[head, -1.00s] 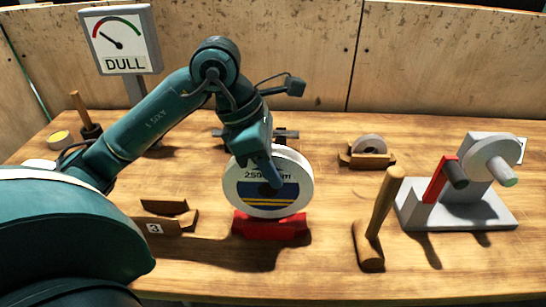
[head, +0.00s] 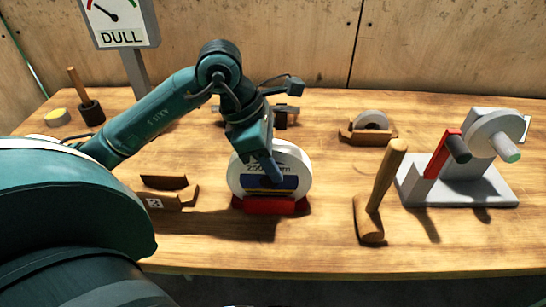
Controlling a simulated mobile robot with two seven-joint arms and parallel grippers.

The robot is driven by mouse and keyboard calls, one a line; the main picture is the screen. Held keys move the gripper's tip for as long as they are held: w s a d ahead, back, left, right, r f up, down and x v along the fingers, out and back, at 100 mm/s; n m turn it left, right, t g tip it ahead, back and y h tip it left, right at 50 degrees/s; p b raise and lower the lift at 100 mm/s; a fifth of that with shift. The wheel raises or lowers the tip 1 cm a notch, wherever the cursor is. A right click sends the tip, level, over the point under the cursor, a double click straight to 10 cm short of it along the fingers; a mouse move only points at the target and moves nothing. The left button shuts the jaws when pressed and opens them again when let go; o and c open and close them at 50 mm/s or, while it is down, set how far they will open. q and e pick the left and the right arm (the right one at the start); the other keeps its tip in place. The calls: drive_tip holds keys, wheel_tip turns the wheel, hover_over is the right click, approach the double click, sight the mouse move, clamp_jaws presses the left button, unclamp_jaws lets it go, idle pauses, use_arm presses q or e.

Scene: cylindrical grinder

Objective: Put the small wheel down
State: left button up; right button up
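A white wheel (head: 243,180) with a blue and yellow label stands upright at the middle of the bench. Its lower edge is down in a red holder (head: 262,206). My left gripper (head: 273,179) comes from above. One finger lies over the wheel's front face and hides part of the label; the other finger is hidden behind the wheel. The gripper looks shut on the wheel. A smaller grey wheel (head: 372,119) sits in a wooden holder (head: 368,136) at the back right. My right gripper is out of view.
An empty wooden holder marked 3 (head: 170,198) stands left of the red holder. A wooden mallet (head: 380,190) stands to the right, before a grey grinder stand (head: 460,190) with a red part. A DULL gauge (head: 122,25) stands behind. Bench front is clear.

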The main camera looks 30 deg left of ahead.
use_arm(q)
drive_tip(key=shift+o, duration=1.3)
drive_tip(key=shift+r, duration=0.1)
drive_tip(key=shift+r, duration=0.2)
drive_tip(key=v, duration=1.1)
drive_tip(key=shift+s+a+r+p, duration=0.1)
drive_tip(key=shift+a+r+p, duration=0.05)
drive_tip(key=shift+r+p, duration=0.2)
drive_tip(key=shift+s, duration=0.1)
